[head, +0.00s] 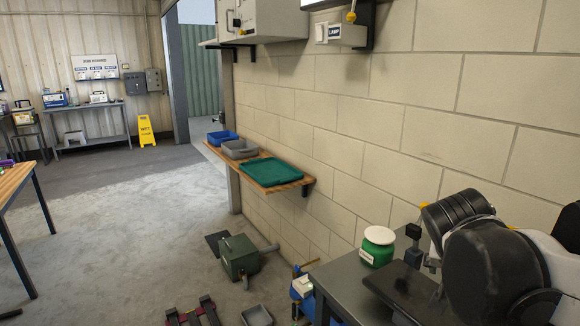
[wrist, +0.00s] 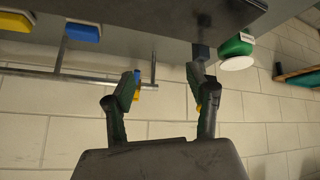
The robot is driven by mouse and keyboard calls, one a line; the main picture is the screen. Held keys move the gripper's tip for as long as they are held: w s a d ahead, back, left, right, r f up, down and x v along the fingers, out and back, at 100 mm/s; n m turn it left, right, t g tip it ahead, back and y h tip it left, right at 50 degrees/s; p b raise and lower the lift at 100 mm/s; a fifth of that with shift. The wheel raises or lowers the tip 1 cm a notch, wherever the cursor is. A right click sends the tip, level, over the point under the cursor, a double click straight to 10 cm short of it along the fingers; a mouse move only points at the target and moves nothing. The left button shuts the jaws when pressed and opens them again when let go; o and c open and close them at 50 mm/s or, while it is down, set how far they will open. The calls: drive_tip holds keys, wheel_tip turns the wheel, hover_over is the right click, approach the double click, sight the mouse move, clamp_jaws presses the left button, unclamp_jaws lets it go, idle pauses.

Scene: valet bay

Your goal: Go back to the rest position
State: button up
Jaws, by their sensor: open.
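My gripper (wrist: 164,78) shows in the wrist view with its two fingers spread apart and nothing between them. It is open. The wrist picture looks upside down, with the bench along its top. In the head view my arm is at the lower right, over the grey bench (head: 345,291), and hides most of the gripper. A green jar with a white lid (head: 377,246) stands on the bench near the gripper; it also shows in the wrist view (wrist: 237,48). No marker of a rest position shows.
A dark flat slab (head: 398,285) lies on the bench. A wall shelf (head: 272,176) carries a green tray (head: 290,172), a grey bin (head: 238,150) and a blue bin (head: 222,137). A green box (head: 240,257) stands on the floor. Open floor (head: 120,215) lies to the left.

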drive_tip(key=s+a+f+n+y, duration=0.2)
drive_tip(key=s+a+n, duration=0.1)
drive_tip(key=s+a, duration=0.2)
drive_tip(key=s+a+f+n+t+y, duration=0.1)
drive_tip(key=s+a+n+y, duration=0.2)
drive_tip(key=s+a, duration=0.3)
drive_tip(key=shift+s+a+f, duration=0.2)
drive_tip(key=shift+a+f, duration=0.15)
drive_tip(key=shift+a, duration=0.4)
